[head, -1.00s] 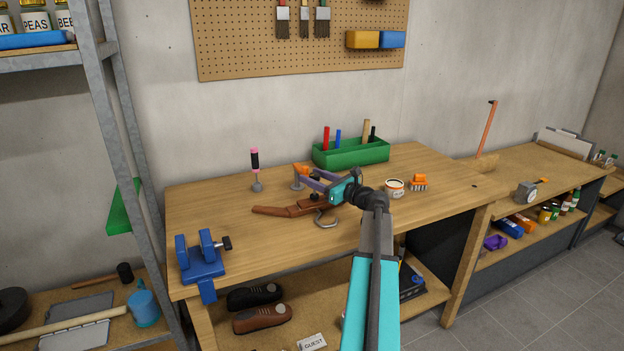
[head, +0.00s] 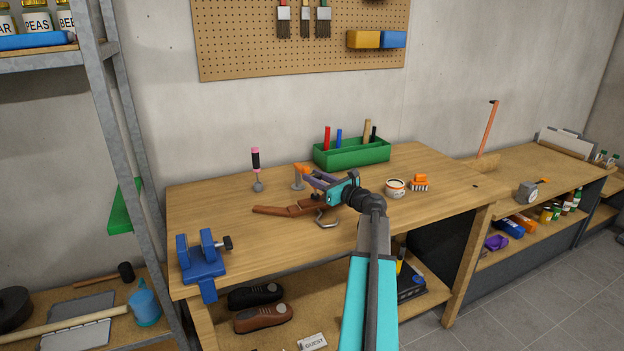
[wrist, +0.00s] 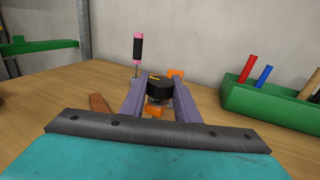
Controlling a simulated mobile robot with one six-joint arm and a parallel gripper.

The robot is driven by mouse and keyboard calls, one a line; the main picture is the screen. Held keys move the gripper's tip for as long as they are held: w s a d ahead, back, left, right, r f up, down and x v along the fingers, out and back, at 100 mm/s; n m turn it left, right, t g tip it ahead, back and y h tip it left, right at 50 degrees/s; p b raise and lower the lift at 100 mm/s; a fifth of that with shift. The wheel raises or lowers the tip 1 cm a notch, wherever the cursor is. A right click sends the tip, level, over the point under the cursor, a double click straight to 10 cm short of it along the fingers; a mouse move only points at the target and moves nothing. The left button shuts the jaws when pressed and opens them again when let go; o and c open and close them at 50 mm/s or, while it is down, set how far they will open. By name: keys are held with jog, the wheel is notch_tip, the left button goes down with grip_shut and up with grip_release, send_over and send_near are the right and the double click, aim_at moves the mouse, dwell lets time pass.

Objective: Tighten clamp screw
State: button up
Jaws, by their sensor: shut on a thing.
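The clamp's black screw knob (wrist: 159,92), with a yellow mark on top, sits between the two purple fingers of my gripper (wrist: 158,84) in the wrist view. The fingers are shut on its sides. In the head view my gripper (head: 317,180) is over the middle of the workbench and largely hides the knob. A curved grey metal part of the clamp (head: 328,223) shows just below it. A brown wooden piece (head: 275,210) lies at the clamp and reaches left; its end also shows in the wrist view (wrist: 100,104). Orange parts show in front of and behind the knob.
A pink-and-black-handled tool (head: 256,167) stands upright behind left. A green tool box (head: 350,154) stands at the back. A white tin (head: 395,188) and orange brush (head: 420,183) are at right. A blue vise (head: 203,258) is at the front left. The left bench top is mostly clear.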

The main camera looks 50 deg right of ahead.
jog(key=shift+w+a+m+g+h, duration=0.15)
jog(key=shift+m+g+h, duration=0.25)
jog(key=shift+m+h, duration=0.95)
jog(key=shift+s+a+m+g+h, duration=0.1)
jog(key=shift+m+g+h, duration=0.5)
jog(key=shift+h, duration=1.25)
jog(key=shift+w+d+m+g+h, duration=0.1)
jog(key=shift+m+g+h, duration=0.9)
jog(key=shift+m+h, duration=0.4)
jog(key=shift+w+m+g+h, duration=0.1)
jog(key=shift+m+g+h, duration=1)
jog(key=shift+h, duration=0.5)
jog(key=shift+w+m+g+h+b, duration=0.1)
jog(key=shift+m+g+h+b, duration=0.4)
jog(key=shift+m+g+h, duration=0.7)
jog(key=shift+w+m+g+h+b, duration=0.1)
jog(key=shift+m+g+h+b, duration=0.5)
jog(key=shift+m+g, duration=1)
jog(key=shift+d+m+g+h+b, duration=0.1)
jog(key=shift+m+g+h+b, duration=0.45)
jog(key=shift+g, duration=1.25)
jog(key=shift+m+g, duration=0.5)
jog(key=shift+s+r+g+b, duration=0.1)
jog(key=shift+s+g+b, duration=0.05)
jog(key=shift+g+b, duration=0.3)
jog(key=o, duration=1)
jog(key=shift+o, duration=0.2)
jog(key=shift+s+m, duration=0.1)
jog(key=shift+m, duration=0.2)
